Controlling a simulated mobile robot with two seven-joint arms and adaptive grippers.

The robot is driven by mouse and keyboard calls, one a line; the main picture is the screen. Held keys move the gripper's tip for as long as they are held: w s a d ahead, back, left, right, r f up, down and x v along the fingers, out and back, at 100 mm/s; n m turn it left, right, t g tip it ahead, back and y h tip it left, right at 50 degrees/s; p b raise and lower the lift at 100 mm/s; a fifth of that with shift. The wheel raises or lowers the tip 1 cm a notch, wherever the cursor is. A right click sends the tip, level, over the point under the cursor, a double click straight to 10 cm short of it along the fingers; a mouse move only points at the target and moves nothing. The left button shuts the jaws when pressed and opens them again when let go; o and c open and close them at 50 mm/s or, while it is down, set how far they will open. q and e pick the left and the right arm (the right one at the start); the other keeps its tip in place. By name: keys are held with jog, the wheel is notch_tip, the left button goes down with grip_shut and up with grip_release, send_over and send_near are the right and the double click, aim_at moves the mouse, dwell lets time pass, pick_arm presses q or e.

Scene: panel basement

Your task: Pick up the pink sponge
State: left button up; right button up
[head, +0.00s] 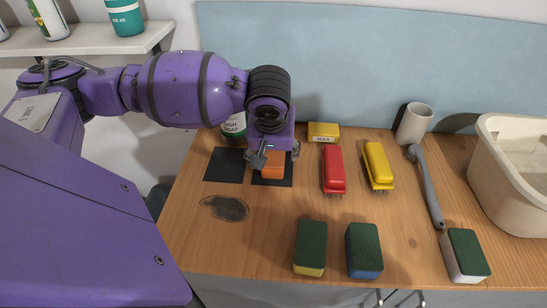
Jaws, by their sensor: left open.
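Three sponges with dark green tops stand near the table's front: one with a yellow body (310,250), one with a blue body (364,252), and one with a pale, whitish body (464,256) at the right. No sponge looks clearly pink; the pale one may have a faint tint, but I cannot tell. My left gripper (276,157) is open and points down over an orange block (272,171) on a black square. Its fingers are at the block's two sides as seen; contact cannot be told. It is well behind and left of the sponges. My right gripper is not in view.
On the wooden table (400,220) lie a red brush (333,168), a yellow brush (378,164), a long grey brush (428,190) and a yellow box (323,132). A cup (414,123) and a beige basin (512,170) stand at the right. A dark stain (224,208) marks the left.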

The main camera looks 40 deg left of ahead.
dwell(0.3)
pick_arm(q)
jog(key=shift+f, duration=0.1)
jog(key=c, duration=0.9)
